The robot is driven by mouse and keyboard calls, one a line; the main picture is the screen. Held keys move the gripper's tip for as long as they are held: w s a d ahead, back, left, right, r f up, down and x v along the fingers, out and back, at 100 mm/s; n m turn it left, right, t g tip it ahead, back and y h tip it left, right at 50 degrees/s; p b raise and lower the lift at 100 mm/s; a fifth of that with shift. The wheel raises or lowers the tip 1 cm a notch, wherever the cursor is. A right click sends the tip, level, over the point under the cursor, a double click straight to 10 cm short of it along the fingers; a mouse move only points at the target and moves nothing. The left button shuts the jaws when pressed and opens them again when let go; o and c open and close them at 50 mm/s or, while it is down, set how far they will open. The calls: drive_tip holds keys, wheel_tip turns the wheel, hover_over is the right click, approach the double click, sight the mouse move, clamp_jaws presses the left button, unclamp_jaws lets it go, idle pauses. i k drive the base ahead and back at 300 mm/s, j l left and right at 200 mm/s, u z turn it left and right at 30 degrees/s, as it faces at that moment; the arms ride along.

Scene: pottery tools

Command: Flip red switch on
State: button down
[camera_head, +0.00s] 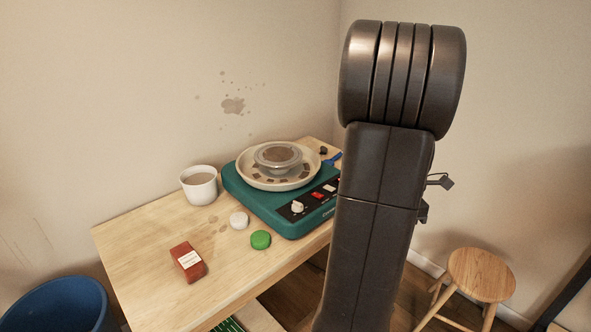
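The red switch (318,195) is a small red rocker on the black control panel (289,211) of a teal pottery wheel (257,203). A white knob (297,207) is to its left and a pale switch (330,188) to its right. The switch is too small to tell whether it is on or off. The wheel stands at the back right of the wooden table. My dark arm rises in front, to the right of the panel, and hides the wheel's right end.
A blue bucket (62,306) stands at the lower left and a wooden stool (482,274) at the right.

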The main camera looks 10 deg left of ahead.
sight(316, 195)
drive_tip(key=i+l+u, duration=0.1)
drive_tip(key=i+u, duration=0.3)
drive_tip(key=i+l+u, duration=0.25)
drive_tip(key=u, duration=0.15)
drive_tip(key=i+l+u, duration=0.4)
